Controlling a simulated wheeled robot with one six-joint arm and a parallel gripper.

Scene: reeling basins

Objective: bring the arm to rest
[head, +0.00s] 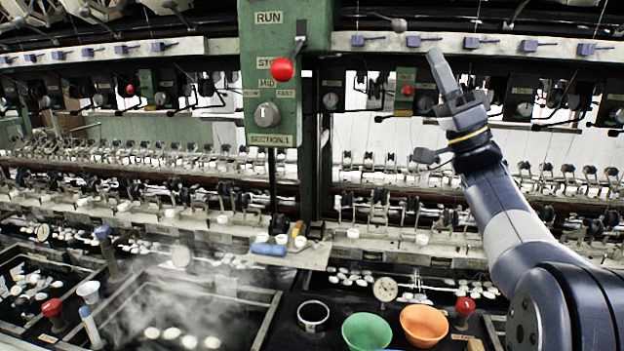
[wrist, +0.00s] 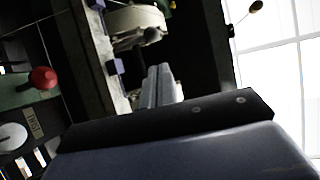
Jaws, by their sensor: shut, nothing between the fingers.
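My gripper (head: 437,66) is raised at the right of the head view, pointing up and a little left, with its fingers together and nothing between them. My arm rises from the lower right corner, bent and clear of the basins. In the wrist view the closed fingers (wrist: 158,88) point up past the machine's upper rail. The gripper appears apart from the machine, though its exact distance from the rail is hard to tell.
A green control box (head: 287,85) with a red-knobbed lever (head: 283,69) hangs left of my gripper. A green bowl (head: 366,331) and an orange bowl (head: 424,325) stand below. A steaming basin (head: 270,318) is at lower left. Blue clips (head: 471,43) line the rail.

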